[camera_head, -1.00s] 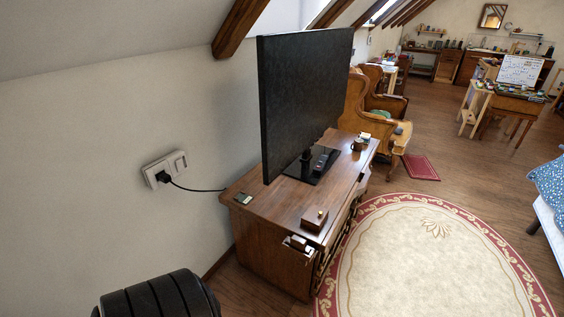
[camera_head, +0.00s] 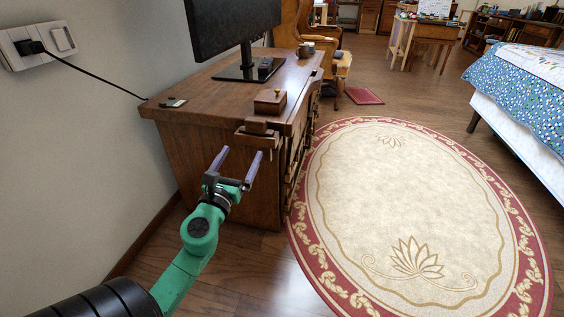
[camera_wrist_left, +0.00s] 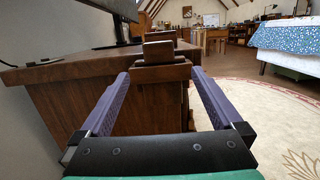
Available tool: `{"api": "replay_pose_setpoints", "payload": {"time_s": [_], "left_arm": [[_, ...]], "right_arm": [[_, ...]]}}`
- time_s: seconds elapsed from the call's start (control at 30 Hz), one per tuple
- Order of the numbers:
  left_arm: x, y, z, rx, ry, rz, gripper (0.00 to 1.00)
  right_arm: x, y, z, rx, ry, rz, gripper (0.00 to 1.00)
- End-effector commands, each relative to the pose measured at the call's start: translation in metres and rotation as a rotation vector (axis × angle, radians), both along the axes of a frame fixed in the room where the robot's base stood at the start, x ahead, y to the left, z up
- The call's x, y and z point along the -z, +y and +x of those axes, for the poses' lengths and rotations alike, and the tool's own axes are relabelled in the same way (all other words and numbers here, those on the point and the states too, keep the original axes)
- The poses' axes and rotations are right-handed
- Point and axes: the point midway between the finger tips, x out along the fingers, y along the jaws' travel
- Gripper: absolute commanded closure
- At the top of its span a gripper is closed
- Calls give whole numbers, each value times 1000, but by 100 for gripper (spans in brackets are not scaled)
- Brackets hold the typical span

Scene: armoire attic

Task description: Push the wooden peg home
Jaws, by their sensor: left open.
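The wooden peg seems to be the dark block (camera_head: 256,126) standing up from a wooden bracket (camera_head: 243,139) on the near end of the wooden cabinet. In the left wrist view the peg (camera_wrist_left: 158,51) rises upright above the bracket (camera_wrist_left: 148,74), with its lower part hidden in it. My left gripper (camera_head: 240,153) is open and empty, in front of the cabinet's end and pointing at the bracket. In the wrist view its two purple fingers appear on either side of the bracket; I cannot tell whether they touch it. My right gripper is out of view.
A cable runs from the wall socket (camera_head: 38,45). The rug (camera_head: 400,200) on the right is clear.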

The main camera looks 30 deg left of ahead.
Motion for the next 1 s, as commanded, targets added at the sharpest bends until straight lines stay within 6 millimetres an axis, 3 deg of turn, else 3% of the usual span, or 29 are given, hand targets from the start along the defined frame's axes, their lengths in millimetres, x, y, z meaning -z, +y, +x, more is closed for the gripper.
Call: {"api": "replay_pose_setpoints", "payload": {"time_s": [0.03,0.13,0.3,0.6,0.7,0.9,0.93,1.0], "left_arm": [[-10,3,10,1,-3,1,0],[-15,12,35,1,-3,0,0],[-16,25,71,1,-2,-6,0],[-22,43,115,0,-1,-7,0],[-23,47,125,-1,0,-10,0],[-23,47,127,0,1,-10,0],[-23,47,127,0,1,-10,8],[-23,47,127,0,1,-10,34]], "right_arm": [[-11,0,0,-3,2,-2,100],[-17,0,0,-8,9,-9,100],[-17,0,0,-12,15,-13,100],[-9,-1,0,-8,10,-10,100],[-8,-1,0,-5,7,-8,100],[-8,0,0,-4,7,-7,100],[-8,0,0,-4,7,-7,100],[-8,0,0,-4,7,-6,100]]}}
